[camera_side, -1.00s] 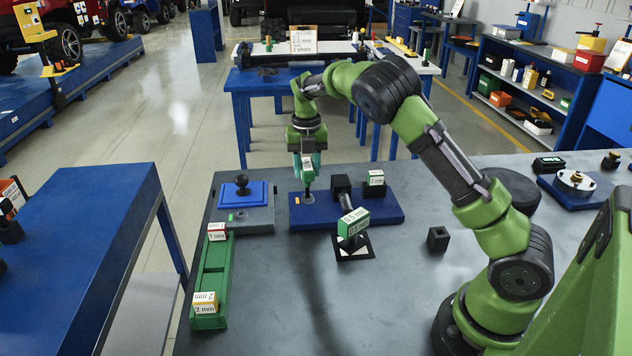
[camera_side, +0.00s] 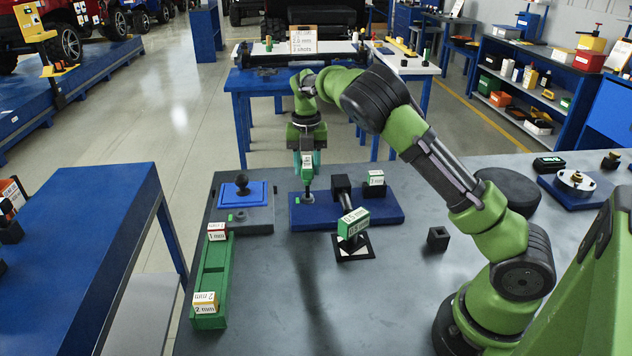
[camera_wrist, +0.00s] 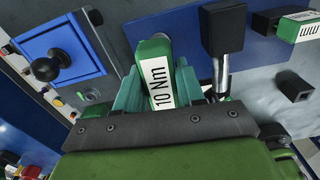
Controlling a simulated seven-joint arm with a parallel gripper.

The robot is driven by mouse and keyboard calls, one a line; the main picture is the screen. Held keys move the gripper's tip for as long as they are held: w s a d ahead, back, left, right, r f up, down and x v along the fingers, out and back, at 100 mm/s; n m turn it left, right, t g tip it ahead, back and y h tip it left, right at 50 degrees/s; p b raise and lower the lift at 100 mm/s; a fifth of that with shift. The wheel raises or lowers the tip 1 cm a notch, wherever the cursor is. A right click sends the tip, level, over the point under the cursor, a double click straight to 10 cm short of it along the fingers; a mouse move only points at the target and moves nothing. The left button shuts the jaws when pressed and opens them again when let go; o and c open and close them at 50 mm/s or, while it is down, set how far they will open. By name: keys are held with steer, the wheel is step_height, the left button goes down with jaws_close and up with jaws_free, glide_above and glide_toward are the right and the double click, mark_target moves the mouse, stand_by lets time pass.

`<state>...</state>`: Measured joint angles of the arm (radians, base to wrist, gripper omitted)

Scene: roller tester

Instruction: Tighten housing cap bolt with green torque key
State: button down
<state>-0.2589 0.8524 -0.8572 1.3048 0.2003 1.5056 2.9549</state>
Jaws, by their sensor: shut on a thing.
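My gripper (camera_side: 307,166) is shut on the green torque key, whose white label reads 10 Nm in the wrist view (camera_wrist: 158,78). The key stands upright between the teal fingers in the side view. Its lower end meets a small round green-grey part (camera_side: 307,198) near the left end of the blue base plate (camera_side: 330,218). I cannot tell how the key's tip sits on the bolt, as the tip is hidden. A black block with a metal rod (camera_side: 343,190) stands on the plate just right of the gripper.
A green block labelled 0.5 mm (camera_side: 354,222) stands in front of the plate, and another green labelled block (camera_side: 376,177) is on its right. A blue fixture with a black knob (camera_side: 242,186) lies left. A green tray (camera_side: 213,258) holds labelled blocks.

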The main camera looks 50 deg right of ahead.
steer(key=shift+r, duration=1.1)
steer(key=shift+r, duration=0.1)
steer(key=shift+r, duration=2)
steer(key=n, duration=0.3)
steer(key=shift+n, duration=1.5)
steer(key=n, duration=0.2)
steer(key=shift+n, duration=0.3)
steer(key=n, duration=0.3)
